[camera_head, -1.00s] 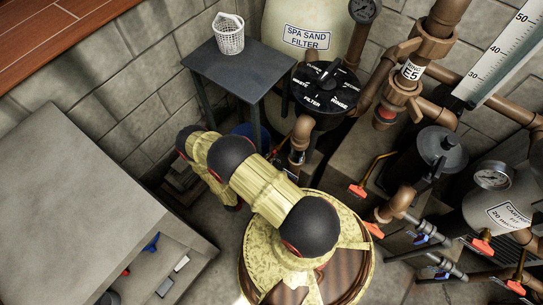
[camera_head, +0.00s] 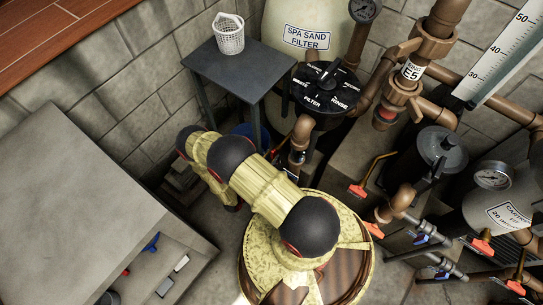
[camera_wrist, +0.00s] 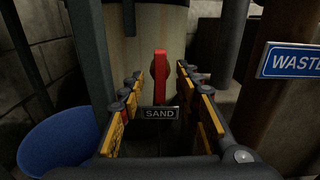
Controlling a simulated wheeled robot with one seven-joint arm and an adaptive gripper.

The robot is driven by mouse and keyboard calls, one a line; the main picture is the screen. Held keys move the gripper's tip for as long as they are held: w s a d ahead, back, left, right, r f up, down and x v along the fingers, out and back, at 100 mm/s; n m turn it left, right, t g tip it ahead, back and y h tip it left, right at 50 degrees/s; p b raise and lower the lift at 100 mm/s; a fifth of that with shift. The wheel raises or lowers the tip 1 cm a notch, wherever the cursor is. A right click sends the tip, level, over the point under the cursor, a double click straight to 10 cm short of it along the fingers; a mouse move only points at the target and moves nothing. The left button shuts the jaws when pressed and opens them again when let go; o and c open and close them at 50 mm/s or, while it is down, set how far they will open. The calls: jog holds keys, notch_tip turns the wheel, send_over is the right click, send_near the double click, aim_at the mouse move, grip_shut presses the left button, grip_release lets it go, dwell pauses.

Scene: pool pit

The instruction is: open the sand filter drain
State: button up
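The cream sand filter tank (camera_head: 300,12), labelled SPA SAND FILTER, stands at the top of the head view under a black multiport valve (camera_head: 325,85). In the wrist view a red upright handle (camera_wrist: 160,78) stands in front of the tank's pale lower wall (camera_wrist: 143,40). A dark SAND plate (camera_wrist: 159,113) shows below the handle. My gripper (camera_wrist: 159,72) is open, with its yellow-padded fingers on either side of the red handle. I see gaps between the handle and both fingers.
A blue bucket (camera_wrist: 60,140) is at the lower left of the wrist view. A blue WASTE sign (camera_wrist: 290,60) is on a brown pipe at the right. A dark table (camera_head: 235,68) with a white basket (camera_head: 229,40) stands beside the filter. Pipes with red-handled valves (camera_head: 358,190) crowd the right.

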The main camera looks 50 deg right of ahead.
dwell(0.3)
jog(key=a, duration=0.7)
jog(key=shift+s, duration=0.3)
